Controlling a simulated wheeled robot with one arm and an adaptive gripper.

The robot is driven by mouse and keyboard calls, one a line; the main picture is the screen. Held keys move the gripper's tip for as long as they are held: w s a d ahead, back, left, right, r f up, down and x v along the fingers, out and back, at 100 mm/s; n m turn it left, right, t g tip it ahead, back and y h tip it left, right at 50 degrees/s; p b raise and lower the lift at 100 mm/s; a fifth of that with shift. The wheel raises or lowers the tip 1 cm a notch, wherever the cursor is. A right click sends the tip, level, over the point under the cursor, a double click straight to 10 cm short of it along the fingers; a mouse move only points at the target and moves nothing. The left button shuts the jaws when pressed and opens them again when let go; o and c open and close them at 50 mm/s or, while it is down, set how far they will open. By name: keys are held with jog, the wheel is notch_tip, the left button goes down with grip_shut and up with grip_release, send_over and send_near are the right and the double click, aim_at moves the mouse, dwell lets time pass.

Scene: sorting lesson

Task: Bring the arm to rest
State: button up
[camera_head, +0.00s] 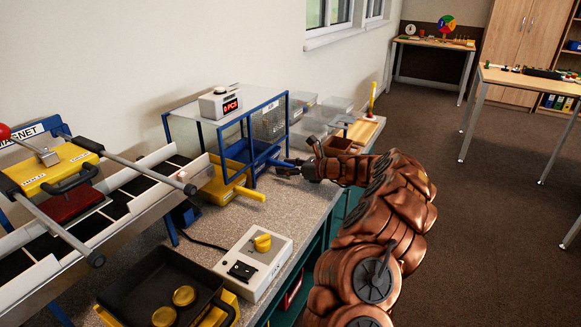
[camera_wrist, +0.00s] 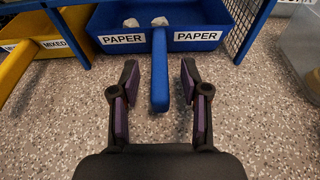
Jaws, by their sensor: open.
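My copper-coloured arm reaches from the lower right toward the blue-framed box on the bench in the head view. My gripper (camera_wrist: 158,85) is open in the wrist view, its two dark fingers with purple pads standing apart on either side of the blue handle (camera_wrist: 160,75) of the paper bin. No contact with the handle shows. The blue bin (camera_wrist: 207,41) carries two PAPER labels and holds pale crumpled pieces (camera_wrist: 160,21). In the head view my gripper (camera_head: 287,168) is at the bin's front, small and partly merged with dark parts.
A yellow MIXED bin (camera_head: 222,188) stands left of the blue one. A control box (camera_head: 253,262) with a yellow knob, a black tray (camera_head: 150,283) and the magnet rig (camera_head: 55,170) stand nearer. A wooden tray (camera_head: 361,130) lies beyond my gripper. Open floor (camera_head: 460,220) is at right.

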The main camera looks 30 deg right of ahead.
grip_shut()
dwell(0.5)
jog(key=shift+r+p, duration=0.65)
jog(key=shift+p, duration=0.05)
jog(key=s+d+p, duration=0.4)
jog(key=s+d, duration=0.1)
jog(key=s, duration=0.4)
jog(key=s+d+p, duration=0.4)
jog(key=s+d, duration=0.1)
jog(key=s, duration=0.4)
jog(key=shift+d, duration=0.4)
dwell(1.5)
